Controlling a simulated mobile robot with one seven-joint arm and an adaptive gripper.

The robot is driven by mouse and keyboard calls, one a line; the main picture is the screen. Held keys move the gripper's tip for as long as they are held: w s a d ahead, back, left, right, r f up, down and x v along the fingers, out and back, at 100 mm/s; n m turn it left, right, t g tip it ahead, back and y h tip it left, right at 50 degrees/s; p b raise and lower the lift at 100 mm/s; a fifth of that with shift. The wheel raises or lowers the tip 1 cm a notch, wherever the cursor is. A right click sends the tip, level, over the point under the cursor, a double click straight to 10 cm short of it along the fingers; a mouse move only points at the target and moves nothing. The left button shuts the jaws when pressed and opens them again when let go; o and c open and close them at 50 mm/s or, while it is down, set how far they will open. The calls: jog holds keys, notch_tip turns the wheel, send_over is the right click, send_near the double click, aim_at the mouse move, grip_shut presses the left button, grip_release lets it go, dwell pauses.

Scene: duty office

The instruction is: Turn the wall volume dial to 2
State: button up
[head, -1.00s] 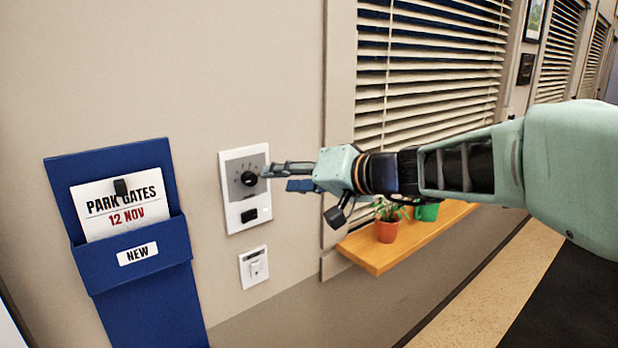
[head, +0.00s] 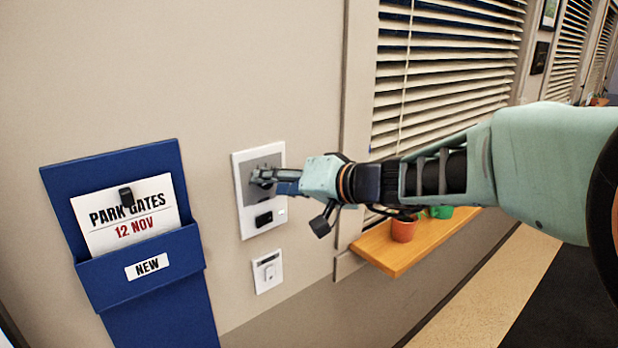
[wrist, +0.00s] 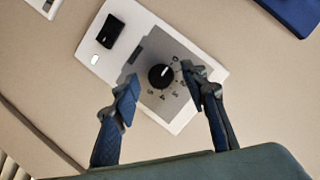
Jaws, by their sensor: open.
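The wall volume dial (wrist: 161,77) is a round black knob with a white pointer line, on a grey panel with printed numbers. The panel is set in a white plate (head: 243,213) on the wall. In the wrist view the dial lies between and beyond my two open fingers, and I see no finger touching it. My gripper (head: 264,181) is at the panel in the head view and hides most of the dial there. It also shows in the wrist view (wrist: 164,85). The exact number the pointer faces is too small to tell.
A black rocker switch (wrist: 110,31) sits on the same plate, with a small lit patch beside it. A smaller white switch plate (head: 268,271) is below. A blue wall pocket (head: 110,157) holding a card is left. A wooden shelf (head: 396,262) with potted plants is right.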

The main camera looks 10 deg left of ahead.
jog(key=shift+w+a+f, duration=0.1)
jog(key=shift+a, duration=0.15)
grip_shut()
dwell(0.3)
